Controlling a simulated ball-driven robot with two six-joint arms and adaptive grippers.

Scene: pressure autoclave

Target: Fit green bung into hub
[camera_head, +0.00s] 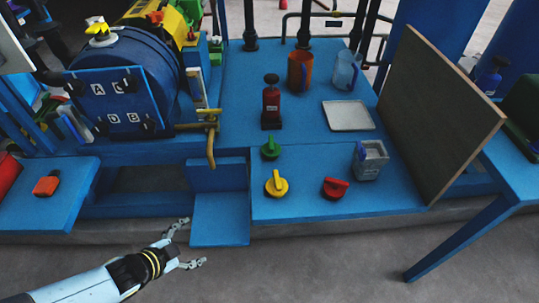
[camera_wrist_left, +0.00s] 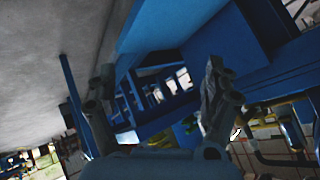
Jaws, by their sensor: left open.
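The green bung (camera_head: 270,149) stands on the blue bench top, behind a yellow bung (camera_head: 277,185) and to the left of a red one (camera_head: 336,188). A square blue plate (camera_head: 112,101) lettered A, B, C and D is on the front of the blue drum at left; I cannot tell for certain which part is the hub. My left gripper (camera_head: 194,243) is open and empty over the floor in front of the bench, well short of the green bung. Its spread fingers also show in the left wrist view (camera_wrist_left: 160,72). My right gripper is not in view.
A brass tap (camera_head: 211,137) sticks out between drum and bench. A red bottle (camera_head: 271,103), orange mug (camera_head: 299,72), clear jug (camera_head: 345,70), white tray (camera_head: 348,116) and grey container (camera_head: 369,160) stand on the bench. A tall board (camera_head: 438,108) closes its right side. An orange-red piece (camera_head: 47,184) lies on the left shelf.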

